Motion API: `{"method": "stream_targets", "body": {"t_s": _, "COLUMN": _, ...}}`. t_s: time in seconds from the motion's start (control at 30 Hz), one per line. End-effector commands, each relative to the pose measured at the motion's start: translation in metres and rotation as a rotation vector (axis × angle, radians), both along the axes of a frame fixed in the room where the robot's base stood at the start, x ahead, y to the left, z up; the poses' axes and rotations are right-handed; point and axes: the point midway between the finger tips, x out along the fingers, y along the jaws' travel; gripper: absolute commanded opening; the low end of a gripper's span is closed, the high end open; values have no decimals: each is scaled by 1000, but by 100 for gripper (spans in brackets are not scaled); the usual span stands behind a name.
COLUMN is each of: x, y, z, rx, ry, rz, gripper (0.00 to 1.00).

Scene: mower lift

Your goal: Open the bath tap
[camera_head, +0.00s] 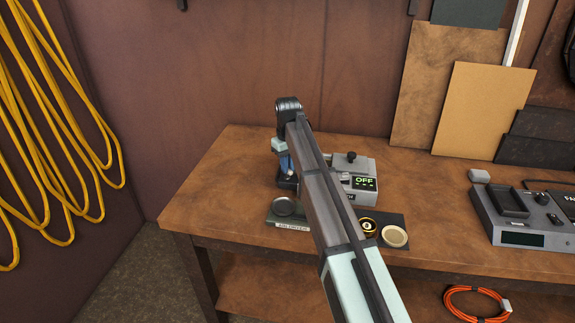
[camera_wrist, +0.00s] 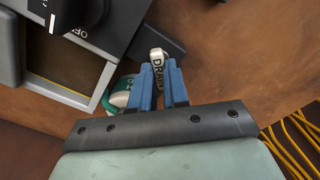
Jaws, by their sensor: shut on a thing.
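The bath is a small grey machine (camera_head: 358,172) with a green "OFF" display, on the bench behind my arm. In the wrist view its dark top, knob (camera_wrist: 85,10) and framed opening (camera_wrist: 62,72) show at upper left. The tap's white lever (camera_wrist: 157,58), marked "DRAIN", sticks out beside the machine. My gripper (camera_wrist: 161,72) is shut on this lever, with one blue finger on each side. A white part with a green ring (camera_wrist: 110,100) lies behind the left finger, partly hidden. In the head view my gripper (camera_head: 286,165) points down at the machine's left side; the tap is hidden there.
A round metal dish (camera_head: 284,207) with a label plate stands in front. A brass-coloured ring (camera_head: 368,226) and a pale round dish (camera_head: 394,236) are right of my arm. Another grey device (camera_head: 520,215) stands farther right. The bench's left end (camera_head: 215,185) is clear.

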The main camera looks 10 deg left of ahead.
Motion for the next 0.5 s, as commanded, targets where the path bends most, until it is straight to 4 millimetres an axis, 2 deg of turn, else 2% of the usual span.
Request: {"method": "stream_targets", "body": {"t_s": 0.5, "x": 0, "y": 0, "z": 0, "rx": 0, "ry": 0, "rz": 479, "gripper": 0}}
